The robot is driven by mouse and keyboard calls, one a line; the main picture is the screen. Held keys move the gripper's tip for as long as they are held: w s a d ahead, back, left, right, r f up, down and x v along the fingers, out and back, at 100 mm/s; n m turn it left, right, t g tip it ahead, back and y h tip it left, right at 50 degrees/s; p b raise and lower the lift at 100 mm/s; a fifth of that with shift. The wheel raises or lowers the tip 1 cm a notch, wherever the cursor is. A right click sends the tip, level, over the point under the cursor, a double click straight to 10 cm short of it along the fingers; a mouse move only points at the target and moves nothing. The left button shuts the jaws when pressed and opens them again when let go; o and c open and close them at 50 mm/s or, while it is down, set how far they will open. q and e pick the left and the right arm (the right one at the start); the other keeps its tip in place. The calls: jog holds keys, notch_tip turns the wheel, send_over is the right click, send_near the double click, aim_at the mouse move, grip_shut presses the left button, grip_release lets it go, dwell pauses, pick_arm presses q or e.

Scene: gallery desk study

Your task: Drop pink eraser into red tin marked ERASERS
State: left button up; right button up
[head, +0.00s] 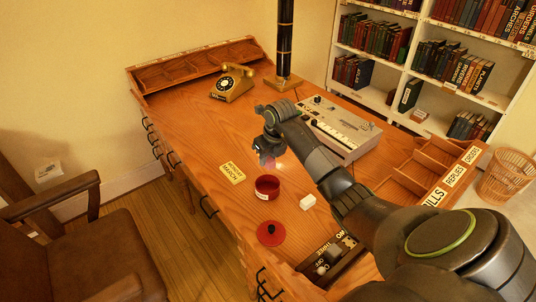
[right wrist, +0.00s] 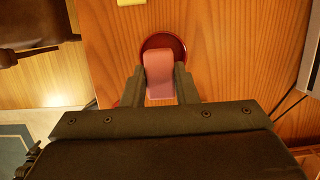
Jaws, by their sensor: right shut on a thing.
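The red tin (head: 267,188) stands open on the desk, with a pale label on its side. Its round red lid (head: 271,233) with a dark knob lies flat on the desk in front of it. My right gripper (head: 268,160) is above the tin in the head view. In the right wrist view my right gripper (right wrist: 169,88) is shut on the pink eraser (right wrist: 158,72), which overlaps the tin's round opening (right wrist: 179,44). The eraser is hardly visible in the head view. My left gripper is not in view.
A white block (head: 308,201) lies right of the tin, and a yellow label card (head: 232,173) lies left of it. A grey machine (head: 340,130) and a wooden sorter (head: 430,165) stand at the right. A telephone (head: 232,83) stands farther back.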

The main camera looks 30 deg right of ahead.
jog(key=shift+w+d+f+b, duration=0.25)
jog(key=shift+f+b, duration=0.1)
jog(key=shift+f, duration=0.15)
jog(key=shift+s+a+f+b, duration=0.1)
jog(key=shift+a+f+b, duration=0.05)
jog(key=shift+f+b, duration=0.75)
notch_tip(320, 180, down, 8)
jog(key=b, duration=0.6)
jog(key=shift+r, duration=0.25)
jog(key=o, duration=1.1)
jog(key=shift+c, duration=0.2)
jog(key=shift+r, duration=0.1)
jog(key=shift+r+p, duration=2.5)
jog(key=shift+r, duration=1)
